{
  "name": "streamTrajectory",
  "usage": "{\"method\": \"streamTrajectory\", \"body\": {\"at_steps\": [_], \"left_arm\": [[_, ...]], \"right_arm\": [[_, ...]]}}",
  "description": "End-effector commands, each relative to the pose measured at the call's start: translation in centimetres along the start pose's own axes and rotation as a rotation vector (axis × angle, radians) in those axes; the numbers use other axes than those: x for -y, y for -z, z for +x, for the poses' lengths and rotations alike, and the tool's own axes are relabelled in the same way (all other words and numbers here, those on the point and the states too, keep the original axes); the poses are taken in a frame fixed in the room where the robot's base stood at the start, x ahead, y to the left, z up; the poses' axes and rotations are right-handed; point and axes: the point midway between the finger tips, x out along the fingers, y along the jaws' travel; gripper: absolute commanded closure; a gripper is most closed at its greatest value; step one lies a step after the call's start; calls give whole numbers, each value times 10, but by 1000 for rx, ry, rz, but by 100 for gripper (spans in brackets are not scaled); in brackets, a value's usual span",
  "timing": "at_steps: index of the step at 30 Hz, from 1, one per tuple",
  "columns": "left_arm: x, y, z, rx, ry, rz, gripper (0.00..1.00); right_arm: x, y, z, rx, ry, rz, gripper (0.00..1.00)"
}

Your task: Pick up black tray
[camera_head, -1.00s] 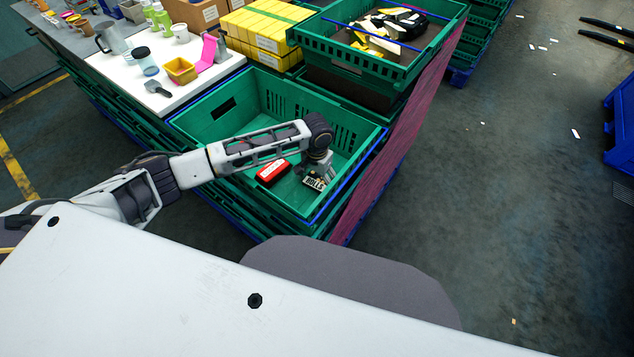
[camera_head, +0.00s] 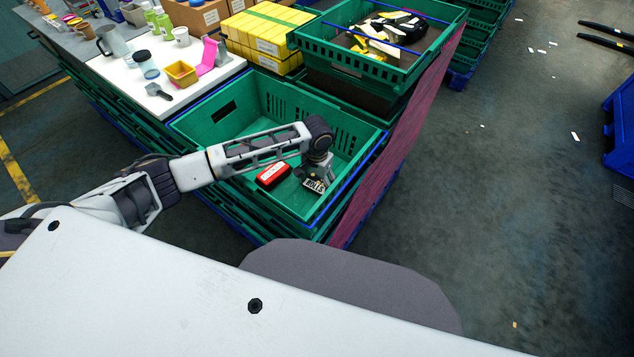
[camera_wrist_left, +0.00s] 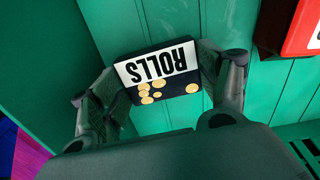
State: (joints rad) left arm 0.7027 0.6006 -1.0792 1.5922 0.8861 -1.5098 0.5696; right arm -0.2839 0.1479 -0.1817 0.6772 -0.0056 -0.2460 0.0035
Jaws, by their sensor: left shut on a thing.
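The black tray (camera_wrist_left: 176,91) has a white label reading "ROLLS" and several round golden pieces printed or lying on it. In the head view the tray (camera_head: 314,185) is inside the green crate (camera_head: 215,128), near its front right corner. My left gripper (camera_wrist_left: 166,88) reaches down into the crate and is shut on the tray, with one finger at each side. In the head view the left gripper (camera_head: 317,178) partly hides the tray. I cannot tell whether the tray touches the crate floor. My right gripper is not in view.
A red package (camera_head: 272,174) lies in the crate, left of the tray; it also shows in the wrist view (camera_wrist_left: 302,28). A second green crate (camera_head: 345,72) with loose packaging stands behind. A white table (camera_head: 190,90) with cups and containers is at the left.

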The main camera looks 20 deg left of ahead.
Motion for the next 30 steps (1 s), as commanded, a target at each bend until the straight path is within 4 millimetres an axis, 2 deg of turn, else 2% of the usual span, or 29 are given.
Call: {"method": "streamTrajectory", "body": {"at_steps": [8,15,21,30], "left_arm": [[0,1,-28,-3,-2,0,49],[0,1,-64,-4,-1,0,49],[0,1,-88,-2,-1,0,49],[0,0,-97,0,0,-1,49]], "right_arm": [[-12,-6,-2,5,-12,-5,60],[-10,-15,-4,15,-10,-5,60],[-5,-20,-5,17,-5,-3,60],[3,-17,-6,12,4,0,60]]}}
